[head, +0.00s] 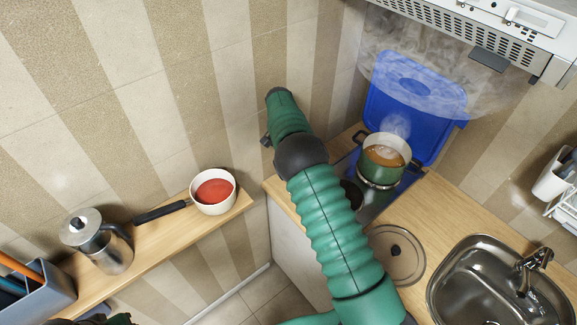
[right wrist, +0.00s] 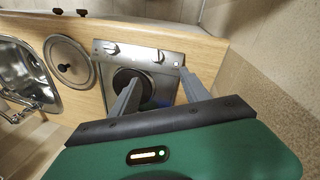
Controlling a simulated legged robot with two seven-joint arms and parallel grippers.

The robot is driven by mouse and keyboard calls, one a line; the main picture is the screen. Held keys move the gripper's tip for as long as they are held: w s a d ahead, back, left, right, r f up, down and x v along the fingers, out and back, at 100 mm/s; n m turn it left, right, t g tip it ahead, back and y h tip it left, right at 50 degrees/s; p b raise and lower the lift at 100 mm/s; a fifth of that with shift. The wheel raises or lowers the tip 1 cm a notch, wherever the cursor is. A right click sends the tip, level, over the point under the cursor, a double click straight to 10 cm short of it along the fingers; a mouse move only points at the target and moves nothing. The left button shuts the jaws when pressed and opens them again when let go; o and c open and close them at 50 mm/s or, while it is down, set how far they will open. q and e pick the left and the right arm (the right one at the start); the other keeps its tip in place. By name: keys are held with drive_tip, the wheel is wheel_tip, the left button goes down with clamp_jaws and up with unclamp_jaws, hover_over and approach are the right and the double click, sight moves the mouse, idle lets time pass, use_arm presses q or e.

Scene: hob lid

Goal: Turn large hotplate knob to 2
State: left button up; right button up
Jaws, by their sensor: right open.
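The steel hob (right wrist: 106,72) shows in the right wrist view, with two knobs along its front edge: one knob (right wrist: 111,48) at left and one knob (right wrist: 158,56) at right. I cannot read their settings or tell which serves the large hotplate. A dark hotplate (right wrist: 124,76) lies below them, partly covered by a finger. My right gripper (right wrist: 158,76) is open and empty, its fingers spread over the hob, the right knob showing beyond and between the tips. In the head view my right arm hides the knobs and much of the hob (head: 372,210). My left gripper is not seen.
A steaming green pot (head: 383,160) stands on the hob before the raised blue lid (head: 405,95). A round pot lid (head: 398,255) and a sink (head: 480,285) are on the counter. A shelf holds a saucepan (head: 213,192) and a metal jug (head: 98,240).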

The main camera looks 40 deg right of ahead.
drive_tip(key=s+a+f+n+t+y+b, duration=0.1)
drive_tip(key=s+a+f+n+t+b, duration=0.1)
drive_tip(key=s+a+f+n+b, duration=0.3)
drive_tip(key=s+a+f+n+t+b, duration=0.1)
drive_tip(key=s+a+f+n+b, duration=0.15)
drive_tip(key=a+b, duration=0.45)
drive_tip(key=a+f+n+t+b, duration=0.2)
drive_tip(key=a+f+t+b, duration=0.4)
drive_tip(key=a+f+b, duration=0.35)
drive_tip(key=w+d+f+m+t+h+b, duration=0.1)
drive_tip(key=w+d+m+t+h+b, duration=0.35)
drive_tip(key=w+h, duration=0.35)
drive_tip(key=s+d+m+g+h+b, duration=0.2)
drive_tip(key=s+m+g+h, duration=0.35)
drive_tip(key=s+h, duration=0.4)
use_arm(q)
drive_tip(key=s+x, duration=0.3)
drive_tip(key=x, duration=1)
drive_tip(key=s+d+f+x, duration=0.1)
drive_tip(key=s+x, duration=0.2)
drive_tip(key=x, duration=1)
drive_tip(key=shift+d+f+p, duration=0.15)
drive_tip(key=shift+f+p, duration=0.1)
drive_tip(key=shift+p, duration=0.1)
use_arm(e)
drive_tip(key=shift+n+y, duration=0.35)
drive_tip(key=x, duration=1.6)
drive_tip(key=shift+s+d+f, duration=0.25)
drive_tip(key=shift+s+d, duration=0.1)
drive_tip(key=shift+d, duration=0.05)
